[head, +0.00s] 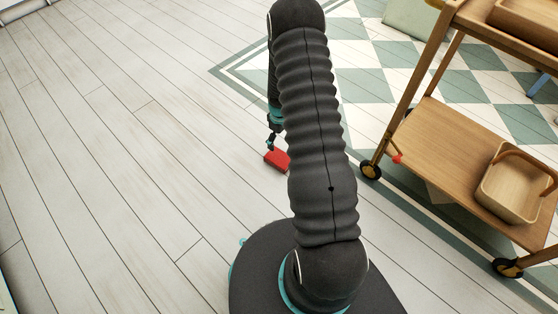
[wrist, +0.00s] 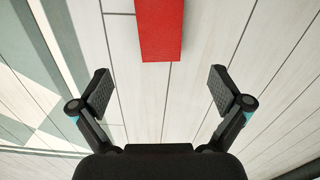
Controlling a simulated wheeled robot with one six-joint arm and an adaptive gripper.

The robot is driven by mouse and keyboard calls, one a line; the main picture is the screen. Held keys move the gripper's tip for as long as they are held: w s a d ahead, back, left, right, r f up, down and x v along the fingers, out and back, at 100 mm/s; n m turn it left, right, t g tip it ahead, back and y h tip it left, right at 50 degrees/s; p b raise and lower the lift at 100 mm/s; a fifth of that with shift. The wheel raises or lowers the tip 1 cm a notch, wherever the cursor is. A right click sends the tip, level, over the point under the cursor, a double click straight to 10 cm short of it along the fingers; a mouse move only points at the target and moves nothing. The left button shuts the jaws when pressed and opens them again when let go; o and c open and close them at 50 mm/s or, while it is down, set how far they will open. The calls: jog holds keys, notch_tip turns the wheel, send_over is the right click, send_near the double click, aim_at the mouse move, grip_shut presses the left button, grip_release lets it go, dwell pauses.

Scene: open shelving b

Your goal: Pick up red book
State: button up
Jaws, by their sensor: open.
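The red book (head: 277,160) lies on the pale plank floor, partly hidden behind my arm in the head view. In the wrist view the red book (wrist: 160,30) is at the top centre, cut off by the upper edge. My gripper (wrist: 160,90) is open and empty, with its two fingers spread wide on either side of bare floor. The near end of the book sits beyond the fingertips, roughly in line with the gap between them. In the head view my gripper (head: 271,142) is small, close to the book, and partly hidden by the arm.
A wooden trolley (head: 440,113) on dark wheels stands at the right, with a wooden basket (head: 512,190) on its lower shelf. A green and white checkered floor area (head: 360,60) lies at the upper right. The plank floor to the left is clear.

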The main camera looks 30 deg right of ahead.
aim_at(279, 157)
notch_tip(279, 157, down, 14)
jog(key=shift+w+a+r+b, duration=0.1)
jog(key=shift+r+b, duration=0.05)
jog(key=shift+b, duration=0.6)
jog(key=c, duration=1.2)
jog(key=shift+r, duration=0.1)
jog(key=shift+c, duration=0.2)
